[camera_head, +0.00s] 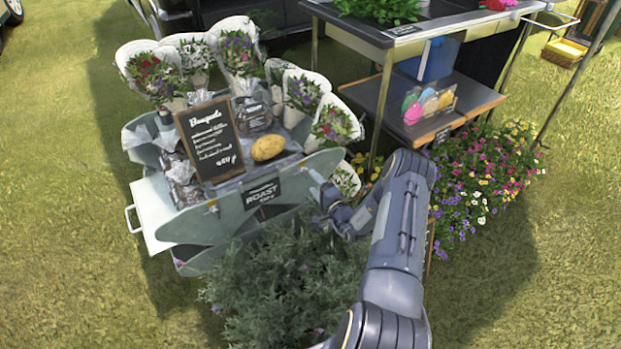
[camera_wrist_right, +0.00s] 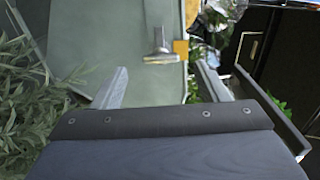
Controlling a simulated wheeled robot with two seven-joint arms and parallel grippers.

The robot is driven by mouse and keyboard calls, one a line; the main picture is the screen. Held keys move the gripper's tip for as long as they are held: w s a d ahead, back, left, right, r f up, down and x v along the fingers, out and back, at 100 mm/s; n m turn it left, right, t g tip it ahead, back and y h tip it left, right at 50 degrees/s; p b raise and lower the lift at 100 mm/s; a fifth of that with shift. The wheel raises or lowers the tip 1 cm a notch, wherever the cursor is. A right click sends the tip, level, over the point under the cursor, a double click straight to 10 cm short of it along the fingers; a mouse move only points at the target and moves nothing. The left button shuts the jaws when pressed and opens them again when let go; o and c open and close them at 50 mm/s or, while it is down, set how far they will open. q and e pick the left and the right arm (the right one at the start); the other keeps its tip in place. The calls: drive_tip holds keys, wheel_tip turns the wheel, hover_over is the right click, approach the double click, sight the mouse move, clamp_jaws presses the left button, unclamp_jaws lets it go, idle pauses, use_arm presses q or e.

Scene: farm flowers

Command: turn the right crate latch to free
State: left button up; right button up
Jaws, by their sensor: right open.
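The grey-green crate (camera_head: 228,212) stands left of centre in the head view, with a dark "ROAST" sign (camera_head: 262,192) on its front. My right gripper (camera_head: 326,202) is at the crate's front right corner. In the right wrist view the crate wall (camera_wrist_right: 110,35) fills the upper middle. A small metal latch (camera_wrist_right: 161,47) shows on it, beside an orange square piece (camera_wrist_right: 181,48). The open fingers of the right gripper (camera_wrist_right: 160,85) stand to either side below the latch, apart from it. The right latch is hard to make out in the head view. My left gripper is out of view.
A leafy bush (camera_head: 285,285) stands in front of the crate, close under my right arm; leaves (camera_wrist_right: 30,110) also show in the wrist view. Colourful flowers (camera_head: 485,180) and a dark table (camera_head: 385,38) are to the right. A chalkboard (camera_head: 208,138) and potato (camera_head: 267,148) sit on top.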

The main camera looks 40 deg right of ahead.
drive_tip(key=s, duration=0.4)
drive_tip(key=shift+a+p, duration=0.25)
drive_tip(key=shift+p, duration=0.05)
drive_tip(key=shift+r, duration=0.1)
